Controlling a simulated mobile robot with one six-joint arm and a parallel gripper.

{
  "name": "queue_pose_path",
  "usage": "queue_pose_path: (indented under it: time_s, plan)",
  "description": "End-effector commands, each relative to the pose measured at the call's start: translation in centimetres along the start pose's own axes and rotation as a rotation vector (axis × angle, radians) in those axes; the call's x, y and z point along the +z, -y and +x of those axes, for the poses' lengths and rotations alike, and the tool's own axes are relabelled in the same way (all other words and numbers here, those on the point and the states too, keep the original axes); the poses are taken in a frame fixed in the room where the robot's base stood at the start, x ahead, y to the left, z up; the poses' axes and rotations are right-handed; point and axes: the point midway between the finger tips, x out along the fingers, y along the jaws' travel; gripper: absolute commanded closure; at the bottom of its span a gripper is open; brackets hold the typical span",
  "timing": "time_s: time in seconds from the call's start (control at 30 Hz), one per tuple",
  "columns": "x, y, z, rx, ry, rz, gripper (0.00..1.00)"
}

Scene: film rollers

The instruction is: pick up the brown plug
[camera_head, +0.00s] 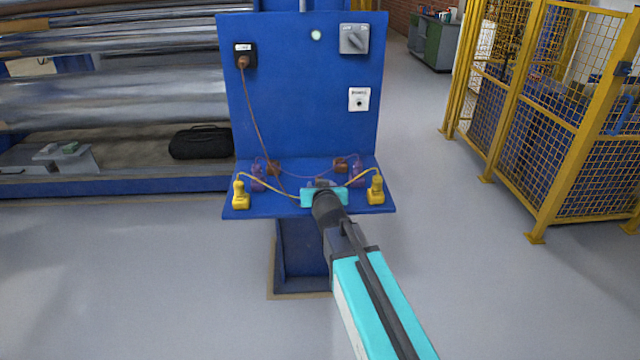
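A brown plug (242,62) sits in a black socket (245,50) at the upper left of the blue upright panel. Its thin brown cable (259,125) hangs down to the blue shelf. My gripper (322,184), teal with a dark wrist, is over the front middle of the shelf, well below and to the right of the plug. Its fingers are mostly hidden behind its own body, so I cannot tell whether they are open or hold anything.
Two yellow plugs (240,196) (376,190) stand at the shelf's front corners with yellow cables. Brown and purple pieces (272,167) (356,172) lie behind them. A grey rotary switch (354,39) is on the panel. A yellow fence (560,110) stands right; rollers (115,95) lie left.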

Motion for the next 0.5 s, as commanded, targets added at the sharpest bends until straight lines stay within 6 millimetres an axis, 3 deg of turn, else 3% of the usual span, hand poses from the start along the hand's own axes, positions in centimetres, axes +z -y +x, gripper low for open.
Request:
queue_pose_path:
  time_s: [0.5]
  plan:
    - [0.0,0.0,4.3,0.0,0.001,0.0,0.55]
